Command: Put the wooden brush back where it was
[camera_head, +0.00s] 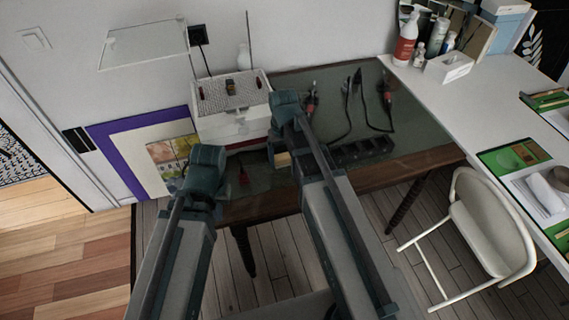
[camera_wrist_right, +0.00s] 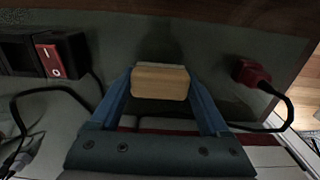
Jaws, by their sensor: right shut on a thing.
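The wooden brush shows as a pale wooden block (camera_wrist_right: 160,82) between the two blue fingers of my right gripper (camera_wrist_right: 161,92) in the right wrist view. The fingers are shut on its sides. In the head view the brush (camera_head: 283,159) shows as a small tan patch beside my right arm, over the front part of the dark green table top (camera_head: 345,88). I cannot tell whether it touches the table. My left gripper (camera_head: 199,188) is in front of the table's left end; its fingers are hidden, so its opening does not show.
A white box-shaped device (camera_head: 232,103) stands at the table's left end. A black power strip (camera_head: 362,151) lies right of my right arm, with red-handled tools (camera_head: 387,92) and cables behind it. A red plug (camera_wrist_right: 252,74) is close to the brush. A white chair (camera_head: 480,225) stands right.

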